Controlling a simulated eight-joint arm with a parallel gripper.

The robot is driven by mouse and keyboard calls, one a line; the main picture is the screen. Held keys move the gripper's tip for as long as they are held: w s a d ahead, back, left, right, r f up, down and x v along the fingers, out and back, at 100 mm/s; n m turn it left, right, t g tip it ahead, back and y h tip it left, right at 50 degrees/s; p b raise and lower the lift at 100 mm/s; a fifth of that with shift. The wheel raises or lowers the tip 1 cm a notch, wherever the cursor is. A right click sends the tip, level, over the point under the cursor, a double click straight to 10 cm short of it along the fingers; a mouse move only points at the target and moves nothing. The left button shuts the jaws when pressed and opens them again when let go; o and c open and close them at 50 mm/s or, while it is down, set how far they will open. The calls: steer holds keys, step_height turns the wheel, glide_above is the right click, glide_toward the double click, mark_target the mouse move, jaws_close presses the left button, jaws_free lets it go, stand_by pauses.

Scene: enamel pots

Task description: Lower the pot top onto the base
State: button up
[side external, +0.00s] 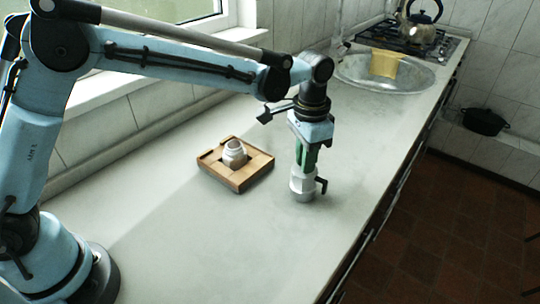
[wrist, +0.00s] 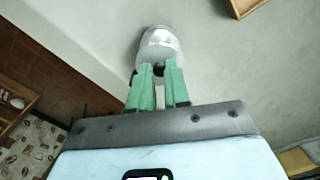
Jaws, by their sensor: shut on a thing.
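The pot top (side external: 302,186) is a silvery metal piece with a dark handle, upright below my gripper (side external: 305,168). It also shows in the wrist view (wrist: 160,46), at the tips of the green fingers (wrist: 159,72). My gripper is shut on it. I cannot tell whether it touches the counter. The base (side external: 234,151) is a small pale metal vessel, open at its top. It stands in a wooden holder (side external: 238,181), left of my gripper in the side view. The base is not seen in the wrist view.
The pale counter (side external: 200,255) is clear around the holder. A round metal sink (side external: 350,75) with a yellow thing (side external: 385,63) in it lies farther back, before a stove with a kettle (side external: 420,25). The counter's front edge drops to a brown tiled floor (side external: 450,230).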

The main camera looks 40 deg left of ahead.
jaws_close()
steer(key=shift+r, duration=0.1)
steer(key=shift+r, duration=2.2)
steer(key=s+a+r+n, duration=0.2)
steer(key=a+r+n, duration=0.2)
steer(key=a, duration=0.5)
steer(key=s+a+r+n, duration=0.1)
steer(key=a+r+n, duration=0.25)
steer(key=a, duration=0.55)
steer(key=shift+n, duration=0.45)
steer(key=shift+a+f, duration=0.1)
steer(key=shift+f, duration=2.15)
steer(key=shift+f, duration=1.45)
